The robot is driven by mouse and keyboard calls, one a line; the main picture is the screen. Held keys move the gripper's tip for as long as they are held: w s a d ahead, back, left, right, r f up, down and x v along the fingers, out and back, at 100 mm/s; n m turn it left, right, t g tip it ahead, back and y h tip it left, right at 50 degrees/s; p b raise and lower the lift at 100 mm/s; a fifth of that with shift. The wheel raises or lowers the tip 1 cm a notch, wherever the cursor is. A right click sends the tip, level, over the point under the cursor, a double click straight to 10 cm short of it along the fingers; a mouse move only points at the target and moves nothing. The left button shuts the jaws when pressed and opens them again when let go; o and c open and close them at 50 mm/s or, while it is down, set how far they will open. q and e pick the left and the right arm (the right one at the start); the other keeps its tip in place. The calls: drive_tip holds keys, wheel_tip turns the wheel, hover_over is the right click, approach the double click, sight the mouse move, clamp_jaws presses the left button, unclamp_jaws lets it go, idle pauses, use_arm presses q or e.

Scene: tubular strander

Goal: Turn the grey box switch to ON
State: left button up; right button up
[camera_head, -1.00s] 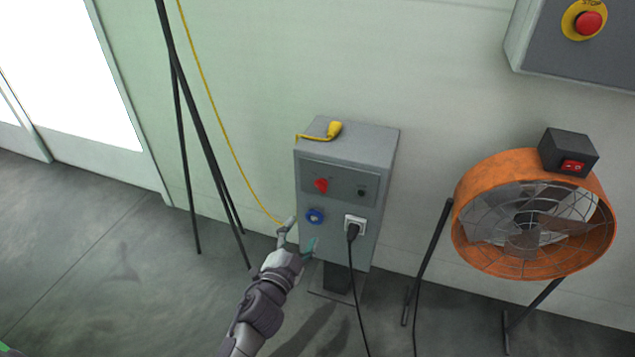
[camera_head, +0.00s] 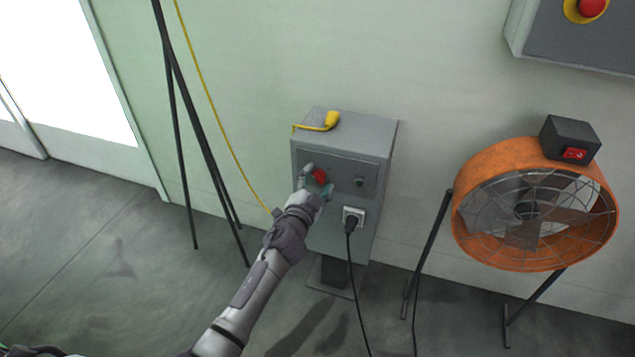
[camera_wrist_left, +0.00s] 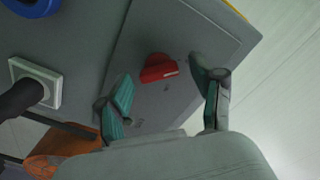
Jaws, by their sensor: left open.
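The grey box (camera_head: 345,147) stands on a post against the wall. Its red switch (camera_head: 320,176) is on the upper left of the front panel, and it also shows in the left wrist view (camera_wrist_left: 159,69). My left gripper (camera_head: 317,181) is open at the switch. In the left wrist view its two fingertips (camera_wrist_left: 164,84) are spread on either side of the red knob, with nothing held. I cannot tell whether they touch it. The blue socket (camera_wrist_left: 33,5) is hidden behind my arm in the head view. My right gripper is not in view.
A black plug sits in the white socket (camera_head: 354,214), its cable hanging down. A yellow connector (camera_head: 331,121) lies on top of the box. An orange fan (camera_head: 470,165) stands right, a dark tripod (camera_head: 190,130) left. A panel with a red button (camera_head: 591,7) hangs upper right.

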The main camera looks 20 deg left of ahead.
use_arm(q)
drive_tip(key=shift+w, duration=0.1)
drive_tip(key=c, duration=1.1)
drive_tip(key=shift+c, duration=0.2)
